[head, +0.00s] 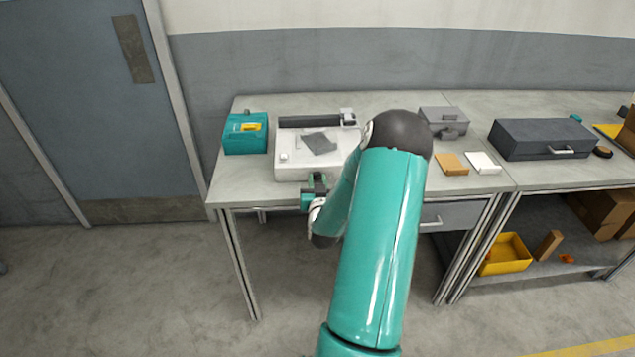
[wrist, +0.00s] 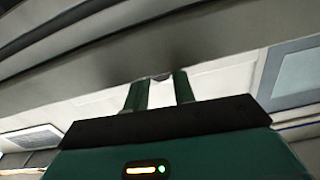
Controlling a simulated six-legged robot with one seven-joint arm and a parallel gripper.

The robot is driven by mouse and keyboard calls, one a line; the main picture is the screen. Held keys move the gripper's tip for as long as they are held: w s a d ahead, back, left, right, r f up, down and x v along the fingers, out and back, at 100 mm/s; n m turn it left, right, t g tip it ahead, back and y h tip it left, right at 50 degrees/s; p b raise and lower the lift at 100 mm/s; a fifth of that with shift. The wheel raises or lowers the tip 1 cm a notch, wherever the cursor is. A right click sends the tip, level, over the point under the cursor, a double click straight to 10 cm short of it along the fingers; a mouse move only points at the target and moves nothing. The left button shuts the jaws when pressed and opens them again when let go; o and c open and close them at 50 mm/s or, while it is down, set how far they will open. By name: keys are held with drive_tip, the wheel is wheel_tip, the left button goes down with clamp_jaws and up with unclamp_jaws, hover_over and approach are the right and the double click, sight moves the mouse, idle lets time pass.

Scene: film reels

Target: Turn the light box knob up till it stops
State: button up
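The light box (head: 296,172) is a white flat box on the left workbench, with a dark grey sheet on its top. Its pale front also shows as a strip in the wrist view (wrist: 100,107). My gripper (head: 318,178) is at its front edge. In the wrist view its two green fingers (wrist: 160,82) stand apart, pointing at the strip. A small grey rounded piece (wrist: 159,77) shows between the fingertips; it may be the knob, and I cannot tell whether they touch it. A small white round piece (head: 284,156) is on the box's front left top.
A teal box (head: 245,135) stands left of the light box. A grey box (head: 443,122), an orange block (head: 452,164) and a white block (head: 483,163) are to the right. A dark case (head: 541,139) is on the right bench. My arm hides part of the bench.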

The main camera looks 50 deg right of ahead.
drive_tip(key=c, duration=0.4)
drive_tip(key=shift+m, duration=0.8)
drive_tip(key=o, duration=1)
drive_tip(key=v, duration=1.4)
